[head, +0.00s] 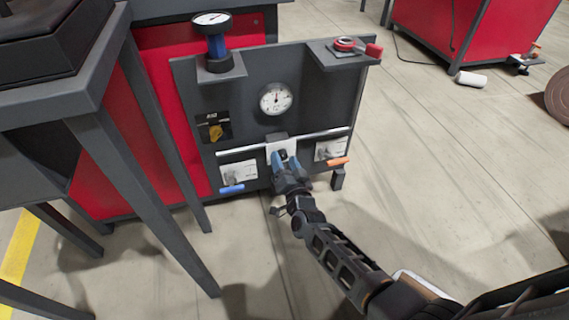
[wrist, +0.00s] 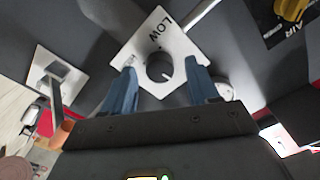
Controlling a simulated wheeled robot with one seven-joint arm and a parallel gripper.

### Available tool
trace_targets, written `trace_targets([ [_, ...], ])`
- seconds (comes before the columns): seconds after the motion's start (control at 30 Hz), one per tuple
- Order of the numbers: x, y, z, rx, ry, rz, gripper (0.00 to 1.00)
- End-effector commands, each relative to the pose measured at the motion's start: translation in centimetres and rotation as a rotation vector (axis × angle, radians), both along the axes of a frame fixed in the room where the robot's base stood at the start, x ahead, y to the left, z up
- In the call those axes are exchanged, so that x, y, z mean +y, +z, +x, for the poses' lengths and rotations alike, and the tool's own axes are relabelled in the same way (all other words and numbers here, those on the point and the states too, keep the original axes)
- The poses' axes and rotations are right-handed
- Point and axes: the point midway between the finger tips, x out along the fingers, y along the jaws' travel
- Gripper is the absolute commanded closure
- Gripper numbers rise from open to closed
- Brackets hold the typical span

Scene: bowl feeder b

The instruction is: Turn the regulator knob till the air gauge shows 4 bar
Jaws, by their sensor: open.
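A round dark knob (wrist: 160,67) with a pale pointer line sits on a white plate (wrist: 148,44) marked LOW on the dark panel. In the wrist view, my gripper (wrist: 163,68) is open, with one blue finger on each side of the knob; I cannot tell whether either touches it. In the head view, my gripper (head: 284,155) reaches the plate at the lower middle of the panel and largely hides the knob. A round white gauge (head: 276,99) is above it on the panel; its dark needle points roughly upward, but its figures are too small to read.
A yellow handle (head: 215,130) by an AIR label is left of the gauge. A blue cylinder (head: 216,46) with a dial on top stands on the upper left bracket, a red button (head: 345,44) on the right one. Levers with blue (head: 232,189) and orange (head: 338,161) grips flank my gripper.

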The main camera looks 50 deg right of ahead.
Motion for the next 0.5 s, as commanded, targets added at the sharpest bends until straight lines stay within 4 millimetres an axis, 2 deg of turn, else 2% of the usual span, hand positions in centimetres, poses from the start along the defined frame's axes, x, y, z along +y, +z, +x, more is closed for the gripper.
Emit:
trace_targets([
  [0.33, -0.20, -0.03, 0.37, 0.002, 0.001, 0.000, 0.40],
  [0.5, -0.21, -0.03, 0.37, 0.001, 0.001, 0.000, 0.57],
])
